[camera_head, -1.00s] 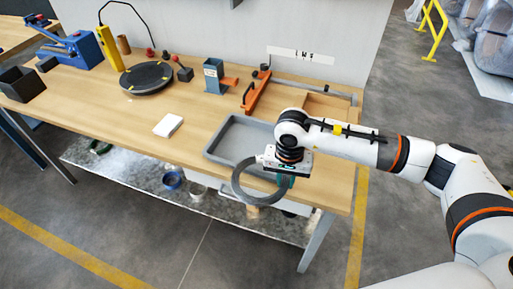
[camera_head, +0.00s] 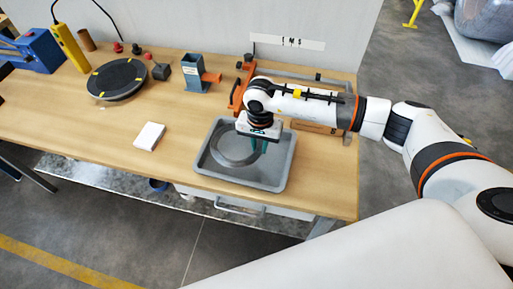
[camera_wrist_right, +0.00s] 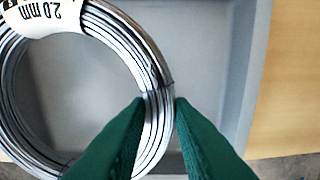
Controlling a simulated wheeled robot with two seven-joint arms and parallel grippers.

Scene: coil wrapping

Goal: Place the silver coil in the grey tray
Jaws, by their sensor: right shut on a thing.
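The silver coil (camera_head: 226,150) is a ring of wire, shown close up in the right wrist view (camera_wrist_right: 150,65) with a white label reading "2.0 mm". The grey tray (camera_head: 284,172) is on the wooden table; its floor and right wall (camera_wrist_right: 240,70) show behind the coil in the right wrist view. My right gripper (camera_head: 259,146) is over the tray. Its green fingers (camera_wrist_right: 158,105) are shut on the right part of the coil's ring. The coil is within the tray's outline; I cannot tell whether it touches the floor. My left gripper is not in view.
A white block (camera_head: 149,136) lies left of the tray. A black round turntable (camera_head: 118,79), a blue-grey stand (camera_head: 195,76) and an orange tool (camera_head: 240,88) stand farther back. The table's front edge runs close to the tray.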

